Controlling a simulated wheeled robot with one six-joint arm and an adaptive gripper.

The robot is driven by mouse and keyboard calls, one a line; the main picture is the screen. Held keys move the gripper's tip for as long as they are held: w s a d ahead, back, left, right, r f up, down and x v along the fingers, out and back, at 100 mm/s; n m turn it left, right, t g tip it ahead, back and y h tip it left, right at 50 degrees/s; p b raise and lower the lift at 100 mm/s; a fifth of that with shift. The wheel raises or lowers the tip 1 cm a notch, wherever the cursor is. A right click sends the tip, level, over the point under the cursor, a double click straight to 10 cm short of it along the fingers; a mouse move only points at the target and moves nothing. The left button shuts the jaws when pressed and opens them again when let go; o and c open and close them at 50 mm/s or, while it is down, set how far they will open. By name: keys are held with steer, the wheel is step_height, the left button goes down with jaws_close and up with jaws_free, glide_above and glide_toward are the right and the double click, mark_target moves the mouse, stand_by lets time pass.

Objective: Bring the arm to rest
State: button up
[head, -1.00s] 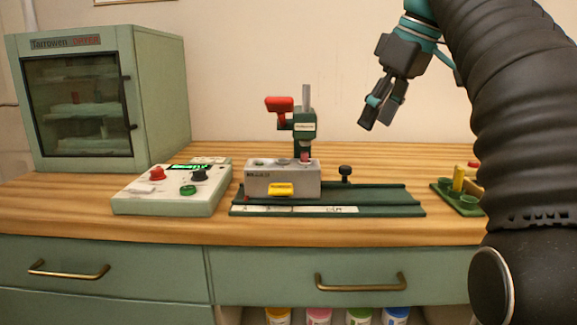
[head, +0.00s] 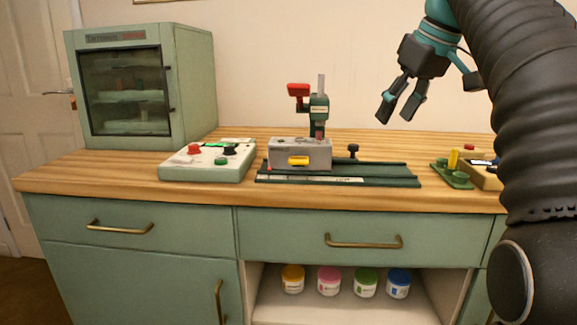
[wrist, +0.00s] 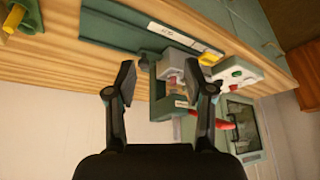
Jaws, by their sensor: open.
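My gripper (head: 397,108) is open and empty in the head view, raised in the air above the right part of the wooden worktop. Its fingers point down and to the left, with a clear gap between them. In the wrist view the two dark fingertips (wrist: 165,85) stand apart with nothing held between them. My dark ribbed arm comes down the right side of the head view and hides part of the bench there. The green press with a red handle (head: 299,90) stands on the worktop, left of and below the gripper, apart from it.
A grey block (head: 300,154) sits on a dark green rail (head: 390,176). A control box (head: 207,162) and a glass-fronted cabinet (head: 125,92) stand left. A green tray (head: 452,176) is at right. Several jars, one pink (head: 329,281), sit on the shelf below. Air around the gripper is free.

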step_height(320, 180, down, 15)
steer(key=d+m+h, duration=0.2)
steer(key=m, duration=0.3)
steer(key=s+a+f, duration=0.2)
steer(key=s+f, duration=0.7)
steer(key=s, duration=0.2)
steer(key=s+a+f+t, duration=0.1)
steer(key=s+a+f, duration=0.2)
steer(key=s+f, duration=0.7)
steer(key=shift+s+a+f+m+h, duration=0.15)
steer(key=shift+s+a+m+h, duration=0.15)
steer(key=shift+s, duration=0.55)
